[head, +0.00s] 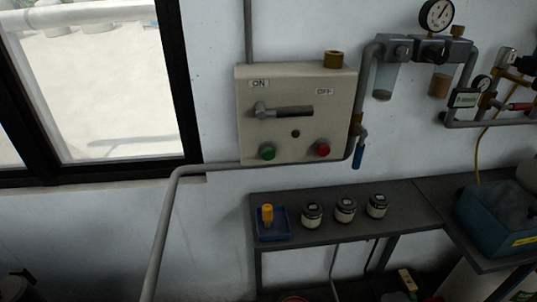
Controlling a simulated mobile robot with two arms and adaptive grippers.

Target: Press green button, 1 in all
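The green button (267,152) is at the lower left of a beige control box (295,114) on the white wall. A red button (323,149) is at the lower right of the same box. A grey lever handle (284,111) lies roughly level across the box, below the ON label (259,83) and the OFF label (325,91). A small dark round spot (295,134) sits between the buttons. Nothing covers the green button. I cannot make out either of my grippers in the head view.
A grey pipe (170,205) runs below the box and down left. A blue-handled valve (358,155) hangs at its right. A dark shelf (408,220) below holds a blue tray (274,236) and several small jars. A teal box (490,222) stands right. Wall before the box is clear.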

